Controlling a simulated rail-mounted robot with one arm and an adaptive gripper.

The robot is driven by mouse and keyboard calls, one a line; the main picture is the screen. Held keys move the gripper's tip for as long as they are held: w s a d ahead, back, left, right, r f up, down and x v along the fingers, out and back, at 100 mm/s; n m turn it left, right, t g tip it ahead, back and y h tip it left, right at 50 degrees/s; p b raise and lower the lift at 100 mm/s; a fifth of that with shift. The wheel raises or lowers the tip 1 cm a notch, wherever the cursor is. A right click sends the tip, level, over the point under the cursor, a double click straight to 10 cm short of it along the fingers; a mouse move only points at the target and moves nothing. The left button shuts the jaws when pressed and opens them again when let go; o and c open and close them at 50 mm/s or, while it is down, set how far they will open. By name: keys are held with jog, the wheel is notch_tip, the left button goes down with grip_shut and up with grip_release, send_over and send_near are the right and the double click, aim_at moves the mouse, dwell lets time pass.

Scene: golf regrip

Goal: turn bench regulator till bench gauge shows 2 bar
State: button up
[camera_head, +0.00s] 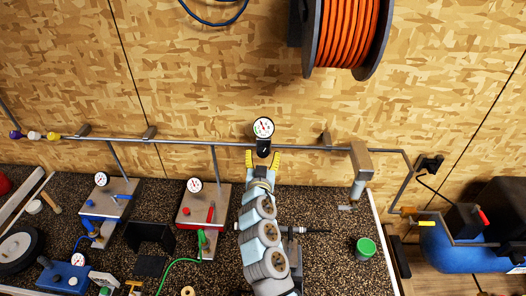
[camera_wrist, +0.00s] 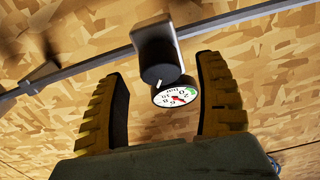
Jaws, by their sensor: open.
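A black regulator (camera_head: 263,148) sits on the grey wall pipe, with a round white gauge (camera_head: 263,127) directly above it. In the wrist view the regulator's dark round knob (camera_wrist: 160,72) faces me, and the gauge (camera_wrist: 175,96) shows beside it with a red needle and a green band. The reading is too small to tell. My gripper (camera_head: 262,160) is open, with its yellow ribbed fingers just below the regulator in the head view. In the wrist view the fingers of my gripper (camera_wrist: 164,78) stand on both sides of the knob and gauge, with visible gaps.
A red station (camera_head: 188,216) and a blue station (camera_head: 97,207), each with a gauge, stand on the speckled bench (camera_head: 330,215). A green-topped can (camera_head: 366,246) is at right. An orange hose reel (camera_head: 345,35) hangs above. The pipe (camera_head: 200,143) runs along the wall.

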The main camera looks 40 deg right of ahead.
jog(key=shift+x, duration=1)
jog(key=c, duration=1.2)
